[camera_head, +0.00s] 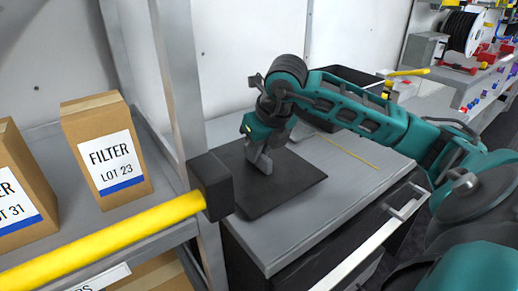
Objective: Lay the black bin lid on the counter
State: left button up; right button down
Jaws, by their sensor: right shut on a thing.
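The black bin lid (290,190) is a flat, dark, square plate. It lies level on or just above the left part of the grey counter (350,185); I cannot tell whether it touches everywhere. My right gripper (264,165) reaches down from above and is shut on the black bin lid near its middle; the fingers hide the part they grip. My left gripper is not in view.
A yellow rail with a black end cap (211,185) and a grey shelf post (178,75) stand close to the lid's left. Filter boxes (105,150) sit on the shelf. A dark open container (352,79) is behind my right arm. The counter's front right is clear.

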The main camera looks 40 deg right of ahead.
jog(key=c, duration=1.1)
grip_release()
jog(key=p+v, duration=0.2)
jog(key=v, duration=1)
jog(key=shift+a+r, duration=0.1)
